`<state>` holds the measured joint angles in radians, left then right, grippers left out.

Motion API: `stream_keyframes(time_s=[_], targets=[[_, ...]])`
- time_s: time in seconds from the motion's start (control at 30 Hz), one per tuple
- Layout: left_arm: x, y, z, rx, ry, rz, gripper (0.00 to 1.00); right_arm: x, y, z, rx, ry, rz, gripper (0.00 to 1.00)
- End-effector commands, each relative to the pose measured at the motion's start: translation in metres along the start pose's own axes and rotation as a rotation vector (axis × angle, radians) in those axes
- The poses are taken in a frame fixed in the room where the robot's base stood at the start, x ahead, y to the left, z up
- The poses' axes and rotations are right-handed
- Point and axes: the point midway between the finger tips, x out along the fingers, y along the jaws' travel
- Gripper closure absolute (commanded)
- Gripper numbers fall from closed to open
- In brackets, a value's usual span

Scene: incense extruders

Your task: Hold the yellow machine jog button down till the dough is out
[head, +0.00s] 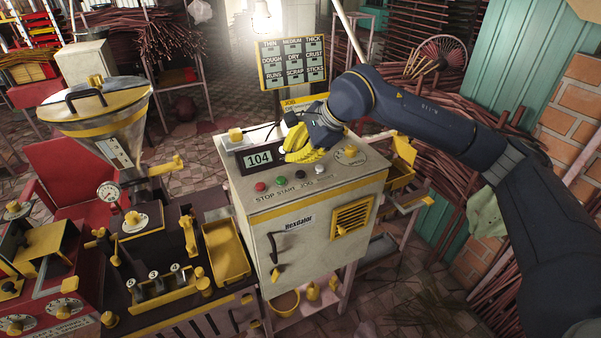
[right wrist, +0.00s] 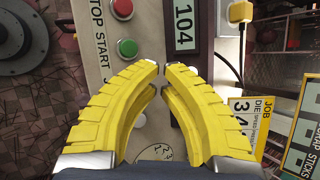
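The control cabinet (head: 292,205) is pale with yellow trim, a display reading 104 (head: 259,158), a red button (head: 260,186), a green button (head: 281,181) and a pale button (head: 300,174) near the JOG lettering. My right gripper (head: 297,155) is over the cabinet top, behind the button row, its yellow fingertips together and empty. I cannot tell contact. My left gripper is out of view. No dough is clearly visible.
A hopper (head: 102,115) and an extruder with a yellow tray (head: 226,250) stand left of the cabinet. A red machine (head: 50,285) is at far left. A label board (head: 291,63) stands behind. Bundled sticks and a yellow-edged rack (head: 400,175) are at right.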

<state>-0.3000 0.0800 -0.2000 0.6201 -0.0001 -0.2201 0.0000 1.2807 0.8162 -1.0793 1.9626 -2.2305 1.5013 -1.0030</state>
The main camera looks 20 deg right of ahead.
Motion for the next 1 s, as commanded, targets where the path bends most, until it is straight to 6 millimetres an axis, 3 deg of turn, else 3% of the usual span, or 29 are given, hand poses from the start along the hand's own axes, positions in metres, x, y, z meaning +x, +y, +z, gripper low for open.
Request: stream_keyframes(time_s=[0.33,1.0], targets=[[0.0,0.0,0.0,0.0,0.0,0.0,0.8,0.014,0.008,-0.007,0.0,0.0,0.002,1.0],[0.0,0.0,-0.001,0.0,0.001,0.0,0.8,0.014,0.008,-0.008,0.0,0.0,0.001,1.0]])
